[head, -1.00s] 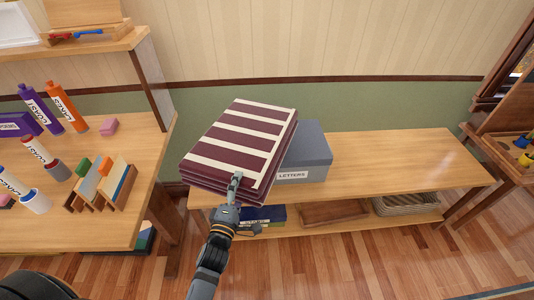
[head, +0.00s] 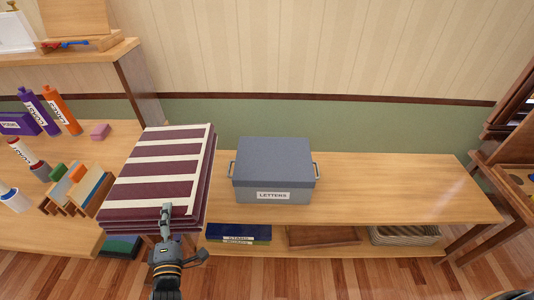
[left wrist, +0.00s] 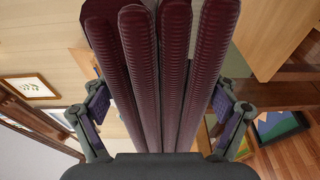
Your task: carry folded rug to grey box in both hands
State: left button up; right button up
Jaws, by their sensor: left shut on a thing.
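The folded rug (head: 160,180), maroon with cream stripes, is held up in front of the left end of the low bench. My left gripper (head: 167,215) is shut on its near edge. In the left wrist view the rug's several folded layers (left wrist: 165,75) fill the space between the two fingers (left wrist: 165,108). The grey box (head: 273,170), lidded, with side handles and a LETTERS label, stands on the bench to the right of the rug, apart from it.
The low wooden bench (head: 400,185) has clear top space right of the box. Its lower shelf holds dark blue boxes (head: 238,233), a brown tray (head: 322,236) and a basket (head: 403,235). A table (head: 70,235) with bottles and a book rack stands at left.

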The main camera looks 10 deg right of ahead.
aim_at(266, 156)
jog(key=l+u, duration=0.1)
jog(key=l, duration=0.9)
jog(key=k+l+u, duration=0.15)
jog(key=l, duration=0.9)
